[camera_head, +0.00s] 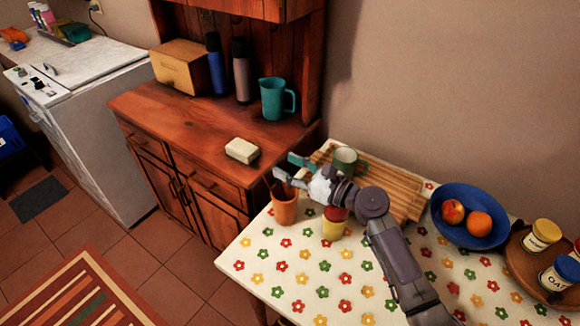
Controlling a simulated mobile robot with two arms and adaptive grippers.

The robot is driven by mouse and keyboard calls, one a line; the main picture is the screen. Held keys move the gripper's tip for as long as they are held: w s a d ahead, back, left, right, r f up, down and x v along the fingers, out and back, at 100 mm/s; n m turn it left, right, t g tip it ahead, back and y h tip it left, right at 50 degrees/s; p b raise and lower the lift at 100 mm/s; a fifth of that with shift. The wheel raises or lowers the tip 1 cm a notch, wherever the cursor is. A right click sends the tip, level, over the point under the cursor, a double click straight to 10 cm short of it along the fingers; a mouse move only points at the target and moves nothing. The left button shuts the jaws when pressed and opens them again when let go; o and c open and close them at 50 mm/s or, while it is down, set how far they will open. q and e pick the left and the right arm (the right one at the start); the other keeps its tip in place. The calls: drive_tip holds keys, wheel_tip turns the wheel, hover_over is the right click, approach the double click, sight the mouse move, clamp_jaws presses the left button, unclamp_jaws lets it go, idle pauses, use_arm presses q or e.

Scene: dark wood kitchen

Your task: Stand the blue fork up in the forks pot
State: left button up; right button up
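My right gripper (289,168) is over the flowered table at its left end, its two teal-tipped fingers spread apart. It is just above an orange pot (284,210), which stands upright near the table's left edge. Something dark and thin shows at the pot's mouth, too small to tell what it is. A yellow pot (333,230) with a red part at its top stands to the right, partly hidden by my gripper. I cannot tell which is the forks pot. I cannot make out the blue fork. My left gripper is not in view.
A green mug (345,159) and a slatted wooden rack (398,195) are behind my gripper. A blue bowl (462,240) of fruit and a round tray (533,279) with jars are at the right. The table's front (318,291) is clear. A wooden cabinet (187,123) stands left.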

drive_tip(key=v, duration=1.2)
idle(0.9)
